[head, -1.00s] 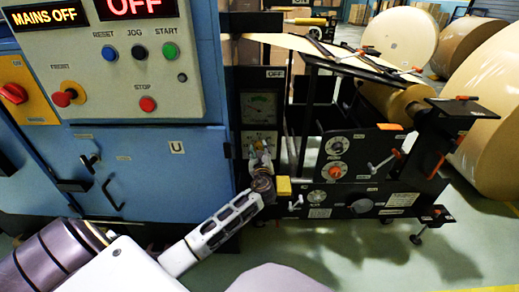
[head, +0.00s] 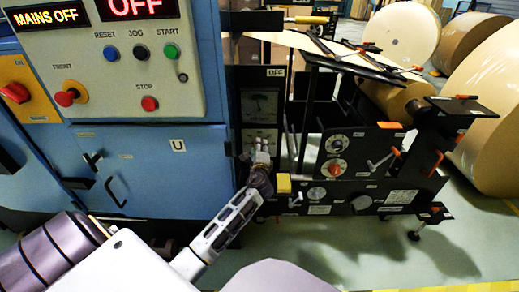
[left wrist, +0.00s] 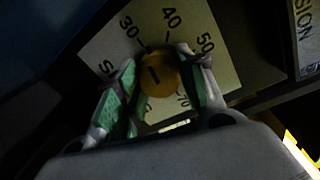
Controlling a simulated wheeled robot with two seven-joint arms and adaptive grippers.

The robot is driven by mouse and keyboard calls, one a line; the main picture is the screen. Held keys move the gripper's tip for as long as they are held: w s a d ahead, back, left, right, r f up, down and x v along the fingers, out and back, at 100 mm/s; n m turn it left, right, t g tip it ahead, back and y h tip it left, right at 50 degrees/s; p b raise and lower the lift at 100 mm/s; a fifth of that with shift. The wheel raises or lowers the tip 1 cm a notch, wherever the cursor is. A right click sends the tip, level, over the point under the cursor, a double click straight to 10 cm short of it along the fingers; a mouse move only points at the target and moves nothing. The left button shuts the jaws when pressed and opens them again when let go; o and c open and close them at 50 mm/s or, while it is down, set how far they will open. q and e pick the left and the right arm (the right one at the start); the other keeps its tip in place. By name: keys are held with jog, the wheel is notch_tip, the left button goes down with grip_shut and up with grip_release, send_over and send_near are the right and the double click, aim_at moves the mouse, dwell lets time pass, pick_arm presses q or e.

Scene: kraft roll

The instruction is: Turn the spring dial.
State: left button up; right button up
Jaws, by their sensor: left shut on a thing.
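The spring dial (left wrist: 160,76) is a round orange-yellow knob on a pale scale plate (left wrist: 104,50) marked 30, 40, 50 and 70. A short dark line on the knob tilts toward the upper left; I cannot tell which end is the pointer. My left gripper (left wrist: 158,88) has its green-padded fingers on both sides of the knob, shut on it. In the head view my left gripper (head: 261,160) is at the black panel below a gauge (head: 260,104) and hides the knob. My right gripper is not in view.
A blue cabinet (head: 150,160) with a control panel stands left; its displays read MAINS OFF and OFF. A yellow block (head: 283,184) is just right of my left gripper. Other knobs (head: 334,168) and crank handles are farther right. Large paper rolls (head: 484,140) stand behind.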

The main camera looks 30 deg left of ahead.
pick_arm(q)
jog(key=shift+a+r+n, duration=0.2)
jog(key=shift+n, duration=0.7)
jog(key=o, duration=0.7)
jog(key=shift+c, duration=0.2)
jog(key=o, duration=0.4)
jog(key=shift+w+f, duration=0.1)
jog(key=shift+f, duration=0.05)
jog(key=shift+c, duration=0.2)
jog(key=shift+d, duration=0.1)
jog(key=shift+d+f, duration=0.1)
jog(key=v, duration=1.2)
